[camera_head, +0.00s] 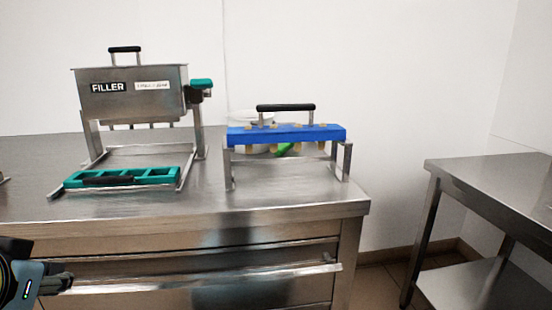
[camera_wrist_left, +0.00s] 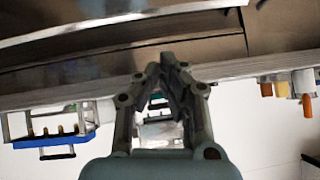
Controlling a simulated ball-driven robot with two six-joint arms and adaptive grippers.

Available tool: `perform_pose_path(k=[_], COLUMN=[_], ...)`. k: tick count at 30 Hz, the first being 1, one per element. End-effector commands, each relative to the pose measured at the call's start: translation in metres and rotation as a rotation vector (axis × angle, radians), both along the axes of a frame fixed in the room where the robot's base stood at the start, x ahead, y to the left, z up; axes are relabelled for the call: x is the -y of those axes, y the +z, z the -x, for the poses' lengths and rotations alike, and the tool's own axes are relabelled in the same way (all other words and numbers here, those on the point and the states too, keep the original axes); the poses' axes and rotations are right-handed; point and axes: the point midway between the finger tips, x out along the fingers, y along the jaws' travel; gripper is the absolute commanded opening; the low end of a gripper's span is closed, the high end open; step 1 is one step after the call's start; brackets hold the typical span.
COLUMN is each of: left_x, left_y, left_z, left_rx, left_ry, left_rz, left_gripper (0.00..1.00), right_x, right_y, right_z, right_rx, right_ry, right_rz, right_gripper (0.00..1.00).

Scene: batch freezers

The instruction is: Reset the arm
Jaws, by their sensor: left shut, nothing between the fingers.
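My left gripper (camera_head: 58,283) shows at the lower left of the head view, in front of the steel counter (camera_head: 290,204) and below its top. In the left wrist view the left gripper (camera_wrist_left: 168,62) has its fingertips together, with nothing between them. The counter's front edge and a drawer handle (camera_wrist_left: 130,22) show beyond the fingers there. My right gripper is in neither view.
A steel FILLER machine (camera_head: 130,97) stands on the counter with a teal mould (camera_head: 122,178) before it. A blue handled holder (camera_head: 286,134) on a metal stand is to its right. A drawer handle (camera_head: 200,276) juts out below. A second steel table (camera_head: 490,178) stands at the right.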

Motion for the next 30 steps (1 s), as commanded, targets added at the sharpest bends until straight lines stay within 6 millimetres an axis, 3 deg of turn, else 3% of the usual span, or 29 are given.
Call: perform_pose_path(k=[1,3,12,16,22,26,30], left_x=[0.008,0.017,0.056,0.050,0.042,0.035,0.027], left_y=[-0.019,-0.039,-0.090,-0.136,-0.215,-0.281,-0.365], left_z=[0.023,0.051,0.159,0.147,0.144,0.155,0.188], left_rx=[-0.087,-0.193,-0.558,-0.570,-0.599,-0.626,-0.662], left_ry=[-0.016,-0.043,-0.171,-0.163,-0.149,-0.140,-0.128], left_rz=[0.014,0.031,0.111,0.109,0.115,0.120,0.128], left_gripper=[0.00,0.00,0.00,0.00,0.00,0.00,0.00], right_x=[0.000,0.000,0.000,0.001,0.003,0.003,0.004], right_y=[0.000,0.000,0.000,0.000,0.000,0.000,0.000], right_z=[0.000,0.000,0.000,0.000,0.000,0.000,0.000], right_rx=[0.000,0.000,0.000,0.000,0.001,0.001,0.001], right_ry=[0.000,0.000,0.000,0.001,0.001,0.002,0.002], right_rz=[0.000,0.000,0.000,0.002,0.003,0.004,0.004], right_gripper=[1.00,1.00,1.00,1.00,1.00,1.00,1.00])
